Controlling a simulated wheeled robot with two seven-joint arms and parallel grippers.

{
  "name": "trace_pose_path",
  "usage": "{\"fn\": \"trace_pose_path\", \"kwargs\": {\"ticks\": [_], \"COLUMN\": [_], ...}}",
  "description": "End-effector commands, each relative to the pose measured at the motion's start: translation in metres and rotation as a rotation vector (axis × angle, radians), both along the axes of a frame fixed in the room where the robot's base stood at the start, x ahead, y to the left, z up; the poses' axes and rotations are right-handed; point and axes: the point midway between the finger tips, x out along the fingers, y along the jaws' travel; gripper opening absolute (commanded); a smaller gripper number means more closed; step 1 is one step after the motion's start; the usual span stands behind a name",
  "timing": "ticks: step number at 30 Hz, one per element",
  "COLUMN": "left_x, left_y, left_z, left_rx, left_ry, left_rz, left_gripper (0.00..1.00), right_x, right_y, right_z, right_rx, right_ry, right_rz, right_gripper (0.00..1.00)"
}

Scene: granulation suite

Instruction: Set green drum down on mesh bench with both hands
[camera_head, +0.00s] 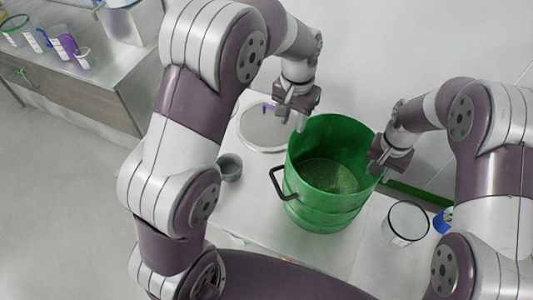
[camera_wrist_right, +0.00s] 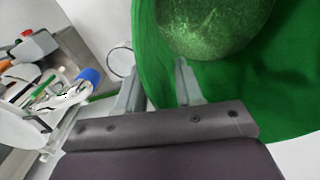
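The green drum (camera_head: 325,213) is upright and open-topped over a pale bench (camera_head: 264,212), with a black handle on its left side and green granules inside. It appears to rest on the bench; its underside is hidden. My left gripper (camera_head: 293,122) is at the drum's far-left rim with its fingers apart. My right gripper (camera_head: 376,168) is at the right rim. In the right wrist view its fingers (camera_wrist_right: 158,82) are spread, one over the drum (camera_wrist_right: 235,85) and one at its outer edge. I see no mesh on the bench.
A round pale dish (camera_head: 266,128) and a small grey cup (camera_head: 230,167) lie left of the drum. A clear round container (camera_head: 406,222) and a blue item (camera_head: 443,220) stand to the right. A side counter (camera_head: 100,85) with small vessels is at the upper left.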

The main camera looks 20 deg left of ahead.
Motion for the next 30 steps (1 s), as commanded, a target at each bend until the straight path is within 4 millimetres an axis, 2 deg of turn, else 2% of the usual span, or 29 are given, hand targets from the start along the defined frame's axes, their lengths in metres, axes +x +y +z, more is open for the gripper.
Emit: {"fn": "trace_pose_path", "kwargs": {"ticks": [9,13,18,30], "left_x": [0.0,0.0,0.0,0.0], "left_y": [0.0,0.0,0.0,0.0], "left_z": [0.0,0.0,0.0,0.0], "left_rx": [0.0,0.0,0.0,0.0], "left_ry": [-0.001,-0.001,-0.001,-0.001], "left_rz": [0.0,0.0,0.0,0.0], "left_gripper": [0.35,0.35,0.35,0.35], "right_x": [0.0,-0.001,-0.001,-0.002], "right_y": [0.0,0.0,0.0,0.0], "right_z": [0.08,0.102,0.113,0.112], "right_rx": [0.001,0.0,0.0,0.0], "right_ry": [-0.006,-0.003,-0.001,-0.001], "right_rz": [0.0,0.0,0.0,0.0], "right_gripper": [0.36,0.36,0.36,0.36]}}
